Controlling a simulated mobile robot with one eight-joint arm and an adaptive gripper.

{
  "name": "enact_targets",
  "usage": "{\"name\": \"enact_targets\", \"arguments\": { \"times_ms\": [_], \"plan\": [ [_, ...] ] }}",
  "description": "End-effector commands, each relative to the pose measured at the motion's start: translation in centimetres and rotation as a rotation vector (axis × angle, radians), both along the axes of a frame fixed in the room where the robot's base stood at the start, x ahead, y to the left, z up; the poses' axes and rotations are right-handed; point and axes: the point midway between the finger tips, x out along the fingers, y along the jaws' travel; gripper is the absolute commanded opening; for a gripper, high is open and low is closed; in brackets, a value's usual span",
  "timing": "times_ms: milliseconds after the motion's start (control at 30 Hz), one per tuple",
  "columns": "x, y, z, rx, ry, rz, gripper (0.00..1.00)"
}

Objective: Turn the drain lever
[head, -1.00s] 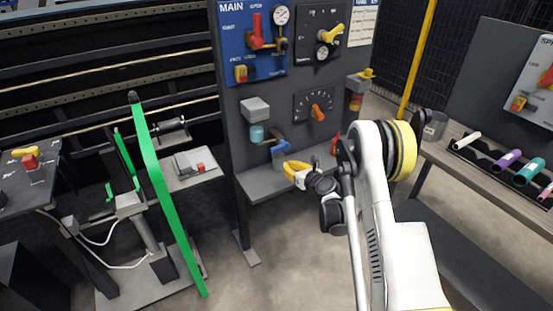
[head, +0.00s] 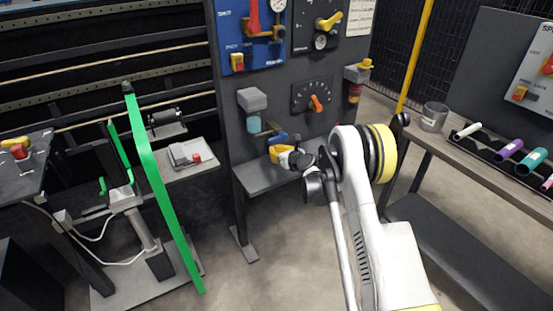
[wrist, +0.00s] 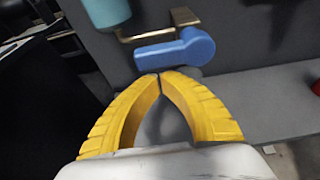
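The blue drain lever (wrist: 175,52) is mounted on a brass pipe fitting low on the grey panel. In the wrist view it lies nearly level, its thick rounded end at the right and its arm pointing left and slightly down. In the head view the lever (head: 278,138) is partly hidden behind my gripper (head: 275,153). My gripper's yellow fingers (wrist: 160,76) are shut, tips together, with nothing between them. The tips appear just below the lever's arm in the wrist view; I cannot tell whether they touch it.
A teal sight cup (wrist: 106,12) is at the lever's upper left. A grey shelf (head: 265,178) juts out below it. An orange dial (head: 316,103) is above right. A green bar (head: 160,190) stands left; a bench with coloured tubes (head: 508,150) is at right.

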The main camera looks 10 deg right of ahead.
Motion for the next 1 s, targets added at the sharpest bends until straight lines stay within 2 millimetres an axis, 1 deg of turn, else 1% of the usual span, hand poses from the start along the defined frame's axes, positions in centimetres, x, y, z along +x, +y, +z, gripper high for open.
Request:
{"name": "enact_targets", "arguments": {
  "times_ms": [133, 500, 1000],
  "plan": [
    [-0.01, 0.00, 0.48, 0.000, 0.000, 0.000, 0.00],
    [-0.02, -0.01, 0.54, 0.005, 0.002, -0.001, 0.00],
    [-0.09, 0.19, 0.95, 0.086, 0.028, -0.001, 0.00]
  ]
}}
